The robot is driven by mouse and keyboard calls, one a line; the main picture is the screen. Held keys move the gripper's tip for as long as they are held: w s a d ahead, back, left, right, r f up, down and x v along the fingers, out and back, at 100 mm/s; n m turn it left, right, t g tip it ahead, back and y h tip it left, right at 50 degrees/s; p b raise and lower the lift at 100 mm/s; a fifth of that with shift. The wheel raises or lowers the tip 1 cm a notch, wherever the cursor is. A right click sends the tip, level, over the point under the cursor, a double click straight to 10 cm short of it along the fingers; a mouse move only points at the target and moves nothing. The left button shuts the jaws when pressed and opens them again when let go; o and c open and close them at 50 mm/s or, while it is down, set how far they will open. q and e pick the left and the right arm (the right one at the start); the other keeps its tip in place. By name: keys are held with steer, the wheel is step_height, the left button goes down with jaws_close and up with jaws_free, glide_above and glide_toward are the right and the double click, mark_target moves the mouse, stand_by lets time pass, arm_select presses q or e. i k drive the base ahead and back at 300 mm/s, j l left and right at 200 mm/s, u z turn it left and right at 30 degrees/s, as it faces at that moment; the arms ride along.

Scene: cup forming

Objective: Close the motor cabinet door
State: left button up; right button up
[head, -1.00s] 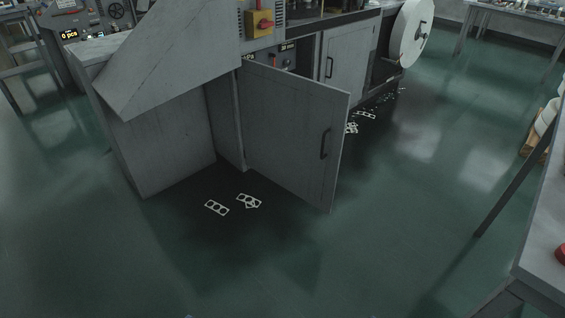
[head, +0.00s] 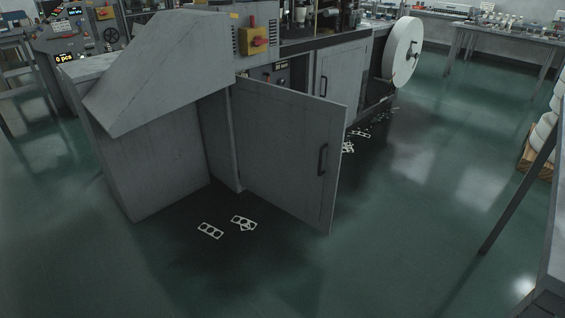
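The motor cabinet door (head: 285,150) is a grey metal panel in the middle of the head view. It stands swung open, out from the machine front, with its hinge side at the left. A dark bar handle (head: 323,159) sits near its free right edge. The door hides most of the cabinet's inside; a dark panel with a small display (head: 279,66) shows above its top edge. Neither of my grippers is in view.
Flat scrap pieces (head: 211,230) lie on the green floor before the door. A second grey door (head: 341,75) and a white reel (head: 403,51) are further right. A table (head: 555,250) with a slanted leg stands at right.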

mark_target(290, 143)
steer(key=i+z, duration=0.45)
steer(key=i+j+z, duration=0.1)
steer(key=i+z, duration=0.35)
steer(key=i+j+z, duration=0.25)
steer(key=i+z, duration=0.2)
